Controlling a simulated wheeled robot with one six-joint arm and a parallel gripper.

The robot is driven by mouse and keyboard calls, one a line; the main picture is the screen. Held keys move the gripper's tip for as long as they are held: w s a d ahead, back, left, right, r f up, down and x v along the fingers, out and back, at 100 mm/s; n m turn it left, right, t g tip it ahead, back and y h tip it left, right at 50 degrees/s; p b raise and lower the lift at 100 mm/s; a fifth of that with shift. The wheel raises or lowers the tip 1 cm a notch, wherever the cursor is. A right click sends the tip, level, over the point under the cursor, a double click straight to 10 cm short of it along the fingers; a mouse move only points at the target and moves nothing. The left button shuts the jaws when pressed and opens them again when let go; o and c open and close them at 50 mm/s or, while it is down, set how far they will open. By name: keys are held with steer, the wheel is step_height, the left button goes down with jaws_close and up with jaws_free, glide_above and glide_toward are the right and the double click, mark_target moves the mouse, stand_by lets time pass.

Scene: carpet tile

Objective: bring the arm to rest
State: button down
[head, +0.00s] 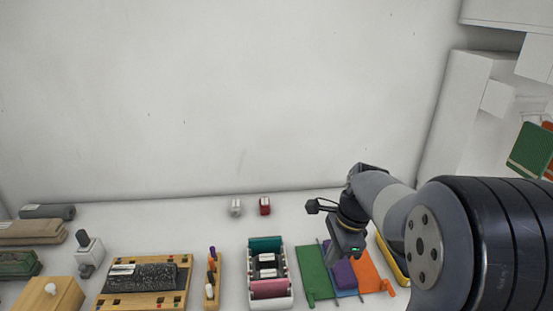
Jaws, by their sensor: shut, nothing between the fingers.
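My arm reaches in from the right side of the head view, with its dark joint large in the foreground. My gripper (345,252) hangs at the arm's end, over or in front of the area with green, purple and orange pieces. Its fingers are small and partly dark here; they are shut with nothing held. How far it is above the surface I cannot tell.
A green folder (315,270) and an orange piece (370,272) lie below my gripper. A white tray (286,301) with rolls stands left of them. A wooden board (180,302), a wooden box (50,295) and a stamp-like item (88,253) stand farther left. A wall rises behind.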

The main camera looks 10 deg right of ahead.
steer(key=shift+f, duration=0.1)
glide_toward(311, 301)
steer(key=x, duration=0.5)
steer(key=shift+w+d, duration=0.1)
steer(key=shift+d, duration=0.05)
steer(key=shift+b+x, duration=0.9)
steer(key=shift+x, duration=0.05)
